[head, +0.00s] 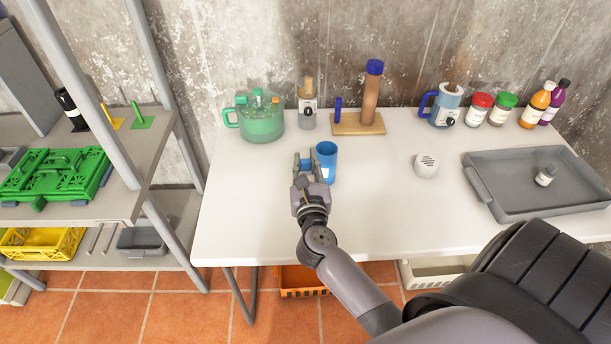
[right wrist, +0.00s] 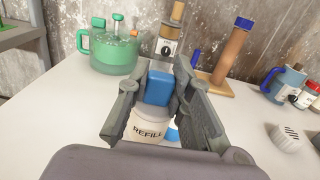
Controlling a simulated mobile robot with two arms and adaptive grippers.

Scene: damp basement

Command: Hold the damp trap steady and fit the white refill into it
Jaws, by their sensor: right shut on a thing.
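In the head view the gripper covers the white body. A blue open-topped cup (head: 327,163), which looks like the damp trap, stands upright just right of the gripper. I cannot tell whether it touches the refill. My left gripper is not in view.
A green jug (head: 262,121) and a wooden stand (head: 358,124) are behind. A white vented thing (head: 425,167) and a grey tray (head: 535,207) are to the right. Bottles line the back right. A shelf (head: 75,200) stands left. The table's front left is bare.

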